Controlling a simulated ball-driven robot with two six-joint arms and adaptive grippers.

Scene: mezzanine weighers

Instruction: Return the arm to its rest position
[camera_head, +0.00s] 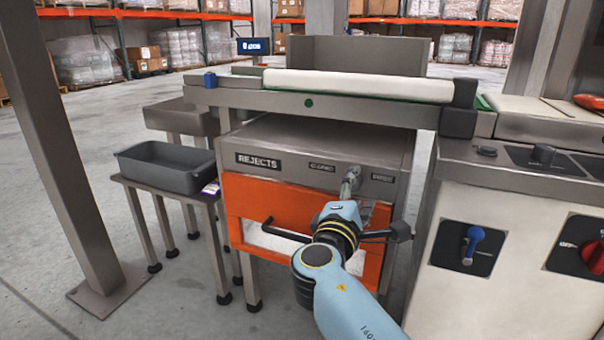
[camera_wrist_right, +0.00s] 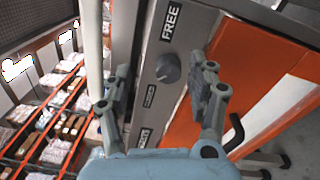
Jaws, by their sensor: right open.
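My right arm comes in from the bottom right in the head view, and its gripper (camera_head: 350,196) is in front of the rejects cabinet (camera_head: 290,138). In the wrist view the right gripper (camera_wrist_right: 163,95) is open, with its two fingers apart and nothing between them. Beyond the fingers is a dark grey knob (camera_wrist_right: 168,68) on the cabinet's grey strip, beside a FREE label (camera_wrist_right: 172,20). The knob looks apart from the fingers. In the head view my gripper partly covers the knob area. My left gripper is not in view.
The orange drawer front (camera_head: 250,196) has a black handle (camera_head: 285,232). A grey tray (camera_head: 170,165) stands on a small table at left, near a steel post (camera_head: 62,130). A conveyor (camera_head: 355,88) runs above the cabinet. A control panel (camera_head: 468,245) stands at right.

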